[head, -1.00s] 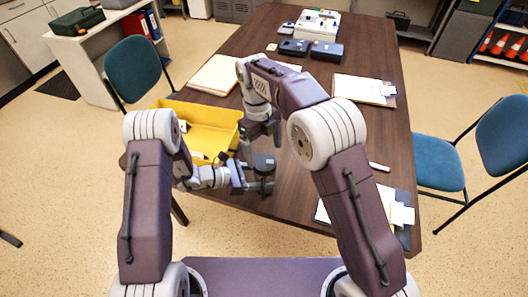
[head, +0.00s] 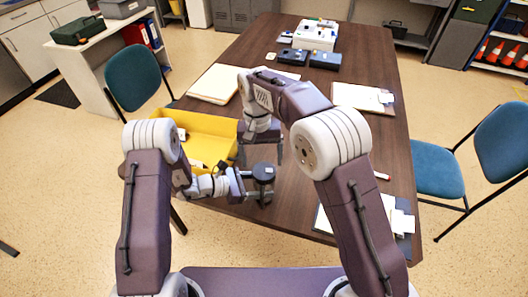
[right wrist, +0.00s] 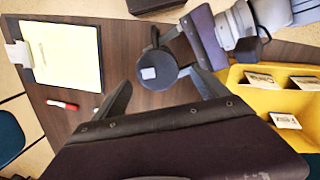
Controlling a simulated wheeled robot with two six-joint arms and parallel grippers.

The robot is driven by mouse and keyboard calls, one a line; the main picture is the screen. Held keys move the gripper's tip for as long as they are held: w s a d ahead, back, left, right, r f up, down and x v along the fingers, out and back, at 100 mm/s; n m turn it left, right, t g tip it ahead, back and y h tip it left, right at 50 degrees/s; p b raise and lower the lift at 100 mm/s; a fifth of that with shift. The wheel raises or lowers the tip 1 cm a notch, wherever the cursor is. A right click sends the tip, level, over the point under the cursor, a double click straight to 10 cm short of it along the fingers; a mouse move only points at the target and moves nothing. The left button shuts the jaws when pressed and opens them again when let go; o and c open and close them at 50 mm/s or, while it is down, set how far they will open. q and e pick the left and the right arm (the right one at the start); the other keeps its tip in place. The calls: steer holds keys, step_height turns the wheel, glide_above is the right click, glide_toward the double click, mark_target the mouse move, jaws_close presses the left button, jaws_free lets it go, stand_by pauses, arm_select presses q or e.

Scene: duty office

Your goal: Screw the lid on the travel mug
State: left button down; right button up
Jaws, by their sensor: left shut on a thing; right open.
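The travel mug (head: 264,188) is dark grey and upright at the table's near edge, with a round black lid (head: 263,171) on its top. The lid shows from above in the right wrist view (right wrist: 157,74), with a pale square on it; it hides the mug there, and I cannot tell how tight it is. My left gripper (head: 258,186) is shut on the mug from the left. My right gripper (head: 259,157) is open just behind and above the lid. In the right wrist view its two fingers (right wrist: 160,84) are spread on either side of the lid.
A yellow bin (head: 208,127) with small cards stands left of the mug. Clipboards with paper (head: 362,96) and a red-capped marker (head: 382,176) lie to the right. Dark boxes (head: 325,60) and a white case (head: 318,36) are at the far end. The middle is clear.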

mark_target(264, 170)
steer(key=n, duration=0.6)
steer(key=shift+r, duration=0.3)
steer(key=n, duration=0.3)
steer(key=shift+s+d+r+n, duration=0.15)
steer(key=shift+r+n, duration=0.15)
steer(key=shift+r, duration=0.1)
steer(key=shift+s+d+r+t+y, duration=0.1)
steer(key=shift+d+r+t+y, duration=0.1)
steer(key=shift+r, duration=0.25)
steer(key=shift+s+d+r+t+y, duration=0.1)
steer(key=shift+r+t, duration=0.1)
steer(key=shift+r, duration=0.2)
steer(key=shift+w, duration=0.1)
steer(key=shift+f, duration=0.15)
step_height(264, 170, down, 8)
steer(key=shift+r, duration=0.1)
steer(key=c, duration=1.5)
steer(key=o, duration=1.6)
